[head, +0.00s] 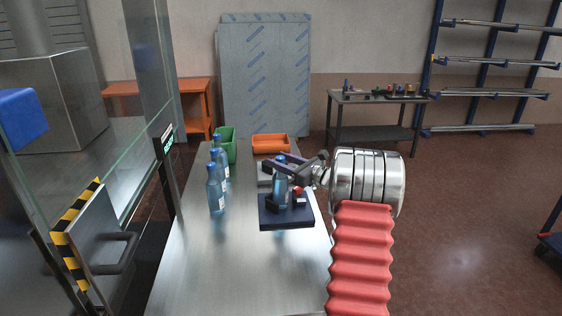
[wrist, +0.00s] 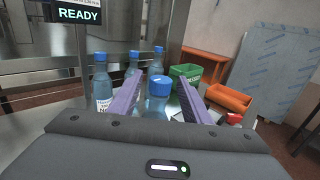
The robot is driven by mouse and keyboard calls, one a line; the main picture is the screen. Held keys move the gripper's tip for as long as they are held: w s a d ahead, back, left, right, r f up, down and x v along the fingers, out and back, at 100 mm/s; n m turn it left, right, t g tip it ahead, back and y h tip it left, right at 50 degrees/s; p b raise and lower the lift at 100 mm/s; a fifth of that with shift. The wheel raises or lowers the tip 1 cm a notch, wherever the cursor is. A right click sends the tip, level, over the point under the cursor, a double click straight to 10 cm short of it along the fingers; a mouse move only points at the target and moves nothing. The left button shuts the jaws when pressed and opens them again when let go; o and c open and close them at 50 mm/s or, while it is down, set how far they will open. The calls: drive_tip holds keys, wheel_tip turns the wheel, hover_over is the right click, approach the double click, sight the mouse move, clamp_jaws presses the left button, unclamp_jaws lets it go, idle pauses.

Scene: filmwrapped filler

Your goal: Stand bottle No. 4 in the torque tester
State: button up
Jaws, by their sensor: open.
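A clear blue bottle with a blue cap (head: 280,186) stands upright on the torque tester (head: 287,220), a dark blue plate with black holders and a red knob. Its foot is partly hidden by the holders. My gripper (head: 280,164) is at the bottle's upper part. In the wrist view the bottle (wrist: 158,104) stands between my two purple fingers, which are apart with gaps beside the cap. No number is readable on this bottle. Three similar bottles stand in a row on the left of the table, the nearest (head: 216,192) showing a label.
A green bin (head: 229,143) and an orange tray (head: 271,143) stand at the table's far end. A glass-sided machine with a "READY" display (wrist: 78,14) is at the left. The near steel tabletop (head: 235,275) is clear.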

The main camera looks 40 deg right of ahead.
drive_tip(key=s+d, duration=0.2)
drive_tip(key=s, duration=0.9)
drive_tip(key=shift+s, duration=0.3)
drive_tip(key=s+a+r+n+g+y, duration=0.15)
drive_tip(key=a+n+g, duration=0.5)
drive_tip(key=a, duration=1.05)
drive_tip(key=s+a+r+n+g+y, duration=0.1)
drive_tip(key=a+n+g+y, duration=0.2)
drive_tip(key=a+n, duration=1.05)
drive_tip(key=s+a+n+g+h, duration=0.1)
drive_tip(key=s+a+n+h, duration=0.3)
drive_tip(key=s+a+n, duration=0.3)
drive_tip(key=s+a+f+n+g+h, duration=0.1)
drive_tip(key=s+a+n+h, duration=0.3)
drive_tip(key=s, duration=0.9)
drive_tip(key=shift+s+a+f+n, duration=0.35)
drive_tip(key=shift+a+n, duration=1.05)
drive_tip(key=shift+a, duration=0.85)
